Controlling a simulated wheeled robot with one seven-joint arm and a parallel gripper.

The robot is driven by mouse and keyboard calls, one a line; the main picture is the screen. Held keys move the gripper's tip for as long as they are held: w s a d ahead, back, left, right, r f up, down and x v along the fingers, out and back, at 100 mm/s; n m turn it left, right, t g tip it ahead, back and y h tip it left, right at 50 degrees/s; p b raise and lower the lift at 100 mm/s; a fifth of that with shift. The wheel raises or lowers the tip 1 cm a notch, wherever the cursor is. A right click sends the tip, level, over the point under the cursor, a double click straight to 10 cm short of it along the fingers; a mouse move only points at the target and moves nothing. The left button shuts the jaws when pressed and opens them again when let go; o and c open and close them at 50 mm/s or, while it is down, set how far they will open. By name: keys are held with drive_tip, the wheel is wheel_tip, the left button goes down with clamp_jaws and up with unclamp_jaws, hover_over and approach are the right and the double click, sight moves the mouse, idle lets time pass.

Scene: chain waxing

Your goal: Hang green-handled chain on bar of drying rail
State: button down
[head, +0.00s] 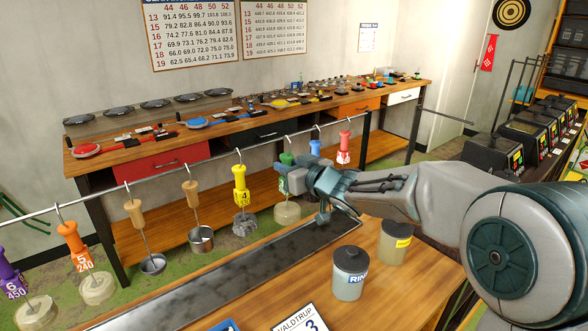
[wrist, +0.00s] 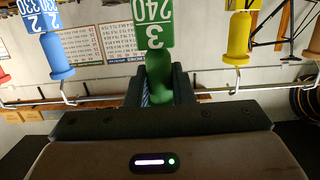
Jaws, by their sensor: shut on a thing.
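The green-handled chain (head: 287,158) is upright at the drying rail (head: 105,191), between the yellow handle and the blue handle. Its pale round lower part (head: 287,213) hangs below my gripper. My gripper (head: 290,178) is shut on the green handle, which also shows between the jaws in the wrist view (wrist: 158,72), with its green tag marked 3 and 240. The top of the handle is close to the bar in the head view. In the wrist view my gripper hides its hook, so I cannot tell whether the hook rests on the bar.
A yellow handle (head: 240,185) and a blue handle (head: 315,149) hang on either side, with a red one (head: 344,147) farther right. Orange and wooden handles hang farther left. A dark tray (head: 230,270) and two jars (head: 349,272) are on the wooden table in front.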

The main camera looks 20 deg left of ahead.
drive_tip(key=f+x, duration=0.1)
drive_tip(key=x, duration=0.5)
drive_tip(key=shift+b, duration=0.45)
idle(0.4)
drive_tip(key=c, duration=0.9)
unclamp_jaws()
drive_tip(key=shift+f, duration=0.1)
drive_tip(key=shift+v, duration=5.55)
